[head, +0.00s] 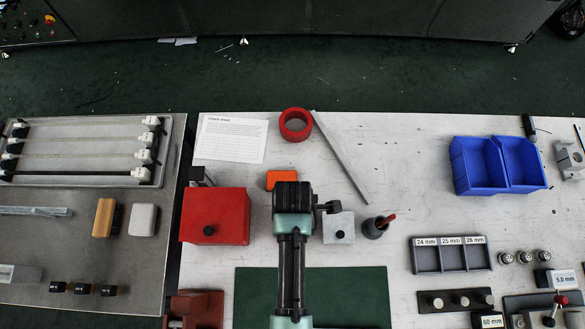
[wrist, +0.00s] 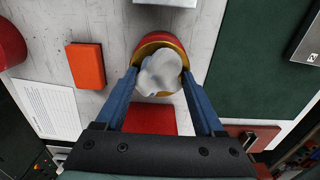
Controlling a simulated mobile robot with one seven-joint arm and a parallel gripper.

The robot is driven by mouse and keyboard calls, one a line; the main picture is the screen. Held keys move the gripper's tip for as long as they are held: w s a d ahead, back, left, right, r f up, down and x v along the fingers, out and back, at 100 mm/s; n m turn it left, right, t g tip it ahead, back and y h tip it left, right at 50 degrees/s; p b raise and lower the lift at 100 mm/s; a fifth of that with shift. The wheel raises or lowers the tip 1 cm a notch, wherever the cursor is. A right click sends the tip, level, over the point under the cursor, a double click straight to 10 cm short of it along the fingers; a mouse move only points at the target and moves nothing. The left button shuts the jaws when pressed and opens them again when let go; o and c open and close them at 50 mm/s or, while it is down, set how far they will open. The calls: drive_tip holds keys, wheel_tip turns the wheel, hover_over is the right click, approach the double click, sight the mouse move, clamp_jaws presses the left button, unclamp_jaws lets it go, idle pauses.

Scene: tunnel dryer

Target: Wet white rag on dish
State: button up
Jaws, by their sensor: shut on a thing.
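The white rag (wrist: 160,72) is a crumpled, pale lump between the two blue fingers of my gripper (wrist: 161,76) in the wrist view. My gripper is shut on it. The dish (wrist: 172,41) is round and red with a brass-coloured top, straight beyond the rag. The rag covers much of the dish's top, and I cannot tell whether they touch. In the head view my arm's end hides the rag and the dish, and the fingers do not show.
A red box (head: 215,217) stands close left of my arm's end. An orange block (head: 281,179) lies behind it, and a grey block with a knob (head: 338,228) stands to its right. A green mat (head: 350,295) lies in front. Blue bins (head: 480,178) stand farther right.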

drive_tip(key=shift+r+p, duration=3.55)
drive_tip(key=shift+p, duration=0.3)
drive_tip(key=shift+w+m+b, duration=0.6)
drive_tip(key=shift+m+b, duration=0.05)
drive_tip(key=shift+m, duration=0.25)
drive_tip(key=w+r+m+b, duration=0.5)
drive_tip(key=w+m+b, duration=0.1)
drive_tip(key=m, duration=1)
drive_tip(key=shift+r, duration=0.3)
